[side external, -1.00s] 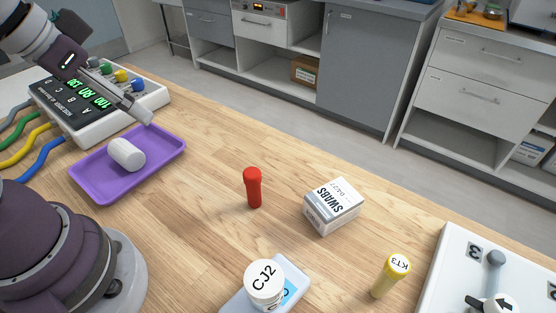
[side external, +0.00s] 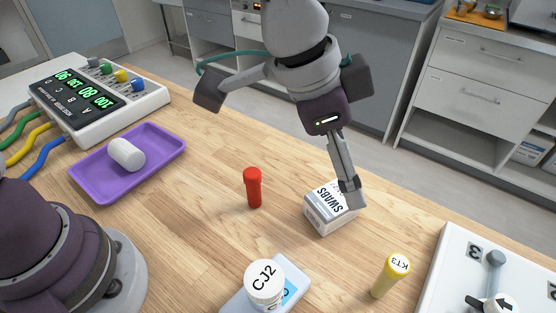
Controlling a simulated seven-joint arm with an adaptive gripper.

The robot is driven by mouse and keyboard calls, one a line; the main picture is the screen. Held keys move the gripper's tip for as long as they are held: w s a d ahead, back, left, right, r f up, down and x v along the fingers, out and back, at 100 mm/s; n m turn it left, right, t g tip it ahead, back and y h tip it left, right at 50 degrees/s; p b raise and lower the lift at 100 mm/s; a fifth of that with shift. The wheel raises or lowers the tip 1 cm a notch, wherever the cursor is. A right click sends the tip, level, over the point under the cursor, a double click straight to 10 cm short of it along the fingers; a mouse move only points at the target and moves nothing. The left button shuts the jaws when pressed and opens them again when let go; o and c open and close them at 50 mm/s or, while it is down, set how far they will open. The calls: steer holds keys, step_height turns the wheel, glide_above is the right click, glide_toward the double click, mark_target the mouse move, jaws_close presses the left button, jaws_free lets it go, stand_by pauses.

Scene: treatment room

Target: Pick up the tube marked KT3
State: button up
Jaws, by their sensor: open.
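The tube marked KT3 (side external: 386,281) is yellow with a pale labelled cap. It stands upright on the wooden table at the lower right, left of the white panel. My gripper (side external: 352,197) points down, and its fingers overlap the right part of the swabs box in the picture. The gripper is open with nothing seen between its fingers. It is up and left of the KT3 tube in the picture, apart from it. Whether the fingers touch the box cannot be told from this angle.
A white SWABS box (side external: 328,219) stands beneath or behind my fingers. A red tube (side external: 253,188) stands left of it. A white jar marked CJ2 (side external: 264,287) stands on a scale at the front. A purple tray (side external: 93,189) holds a white roll. A white panel (side external: 440,268) borders the right.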

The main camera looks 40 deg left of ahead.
steer(key=m, duration=0.2)
glide_toward(394, 263)
steer(key=shift+g, duration=0.4)
steer(key=x, duration=1.1)
steer(key=shift+w, duration=0.35)
steer(key=shift+h, duration=0.3)
jaws_close()
